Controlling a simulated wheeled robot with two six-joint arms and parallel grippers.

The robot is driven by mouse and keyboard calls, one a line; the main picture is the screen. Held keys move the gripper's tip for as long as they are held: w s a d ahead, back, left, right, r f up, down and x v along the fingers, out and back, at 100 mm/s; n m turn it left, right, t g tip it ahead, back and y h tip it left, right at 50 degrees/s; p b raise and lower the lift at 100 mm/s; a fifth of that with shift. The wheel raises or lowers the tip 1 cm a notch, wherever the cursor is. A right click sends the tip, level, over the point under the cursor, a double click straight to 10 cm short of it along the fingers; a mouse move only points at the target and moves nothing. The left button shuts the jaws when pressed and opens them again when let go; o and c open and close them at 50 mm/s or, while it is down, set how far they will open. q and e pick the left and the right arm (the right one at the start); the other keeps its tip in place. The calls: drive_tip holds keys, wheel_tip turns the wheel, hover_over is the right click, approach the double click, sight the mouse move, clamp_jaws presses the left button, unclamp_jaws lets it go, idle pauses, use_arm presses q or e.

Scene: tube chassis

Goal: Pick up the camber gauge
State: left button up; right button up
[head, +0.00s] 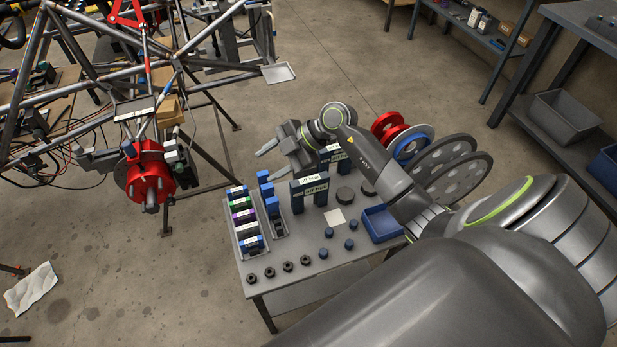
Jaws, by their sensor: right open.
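I cannot tell for certain which object is the camber gauge. A small dark boxy device with a pale green face (176,154) sits against the right side of the red hub (150,180) on the chassis. Several small labelled boxes (243,217) stand in a tray at the left of the grey table. My right gripper (267,163) is open and empty, above the table's far left edge, pointing left towards the chassis and apart from the hub. My left gripper is not in view.
The tube chassis (85,72) fills the upper left. On the table (262,279) are dark labelled blocks (311,190), a blue bin (381,222), black nuts and blue caps. Discs (455,180) stand at its right. Open floor lies between table and chassis.

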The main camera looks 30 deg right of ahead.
drive_tip(key=d+m+g+h, duration=0.1)
drive_tip(key=d+g+h, duration=0.1)
drive_tip(key=d+h, duration=0.25)
drive_tip(key=m+g+h, duration=0.2)
drive_tip(key=m+h, duration=0.1)
approach(310, 179)
drive_tip(key=f+b, duration=0.2)
drive_tip(key=b, duration=0.1)
drive_tip(key=f+b, duration=0.2)
drive_tip(key=b, duration=0.2)
drive_tip(key=a+f+b, duration=0.1)
drive_tip(key=f+b, duration=0.1)
drive_tip(key=b, duration=0.1)
drive_tip(key=shift+f, duration=0.15)
drive_tip(key=shift+a+f+b, duration=0.1)
drive_tip(key=shift+f+b, duration=0.75)
drive_tip(key=shift+b, duration=0.25)
drive_tip(key=f+b, duration=0.2)
drive_tip(key=shift+w+a+f+b, duration=0.1)
drive_tip(key=shift+w+f+b, duration=0.1)
drive_tip(key=shift+w+b, duration=0.1)
drive_tip(key=shift+a+f+g+b, duration=0.1)
drive_tip(key=shift+f+g+b, duration=0.2)
drive_tip(key=shift+f, duration=0.55)
drive_tip(key=shift+w+f, duration=0.1)
drive_tip(key=shift+f, duration=0.25)
